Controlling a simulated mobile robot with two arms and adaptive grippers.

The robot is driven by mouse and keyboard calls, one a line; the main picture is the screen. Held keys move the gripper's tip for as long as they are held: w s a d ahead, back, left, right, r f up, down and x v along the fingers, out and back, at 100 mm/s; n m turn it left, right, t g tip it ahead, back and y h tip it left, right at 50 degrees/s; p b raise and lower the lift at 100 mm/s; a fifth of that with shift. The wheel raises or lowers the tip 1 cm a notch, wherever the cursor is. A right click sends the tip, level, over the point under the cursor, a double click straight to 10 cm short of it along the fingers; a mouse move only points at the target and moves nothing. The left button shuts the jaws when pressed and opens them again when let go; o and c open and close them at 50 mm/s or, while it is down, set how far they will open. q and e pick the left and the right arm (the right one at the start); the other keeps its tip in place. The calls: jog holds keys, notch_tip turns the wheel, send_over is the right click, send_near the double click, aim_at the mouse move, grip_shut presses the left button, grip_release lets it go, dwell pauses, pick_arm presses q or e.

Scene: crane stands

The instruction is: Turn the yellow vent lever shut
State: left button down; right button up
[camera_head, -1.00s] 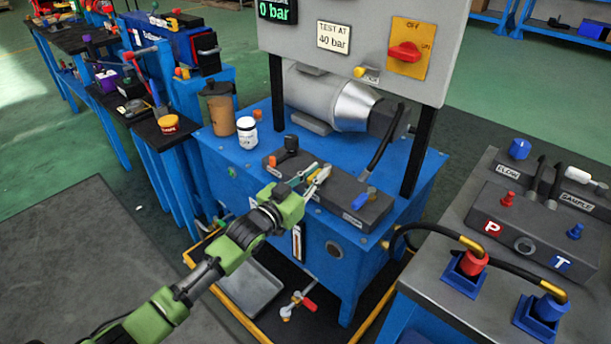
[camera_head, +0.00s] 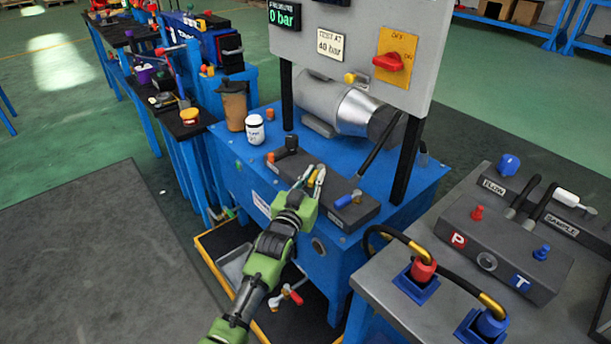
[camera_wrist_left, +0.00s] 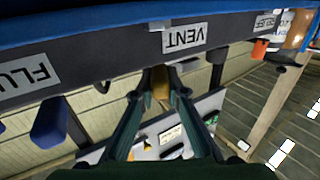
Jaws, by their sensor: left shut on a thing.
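The yellow vent lever (camera_wrist_left: 161,86) shows in the left wrist view as a small yellow piece between my fingertips, just past the "VENT" label (camera_wrist_left: 185,37). My left gripper (camera_wrist_left: 160,80) is shut on it. In the head view my left gripper (camera_head: 314,178) is at the middle of the dark valve block (camera_head: 338,205) on the blue bench.
A blue-handled lever (camera_head: 347,199) stands to the right on the same block, and an orange knob (camera_head: 270,157) is at its left end. A white jar (camera_head: 255,130) and brown jug (camera_head: 233,104) stand behind. The gauge panel (camera_head: 355,35) rises above the bench.

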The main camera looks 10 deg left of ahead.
pick_arm(q)
jog(key=shift+r, duration=0.15)
dwell(0.3)
jog(key=c, duration=2)
grip_release()
jog(key=shift+d, duration=0.1)
jog(key=s, duration=0.4)
jog(key=s+a, duration=0.1)
jog(key=s, duration=0.7)
jog(key=shift+a, duration=0.4)
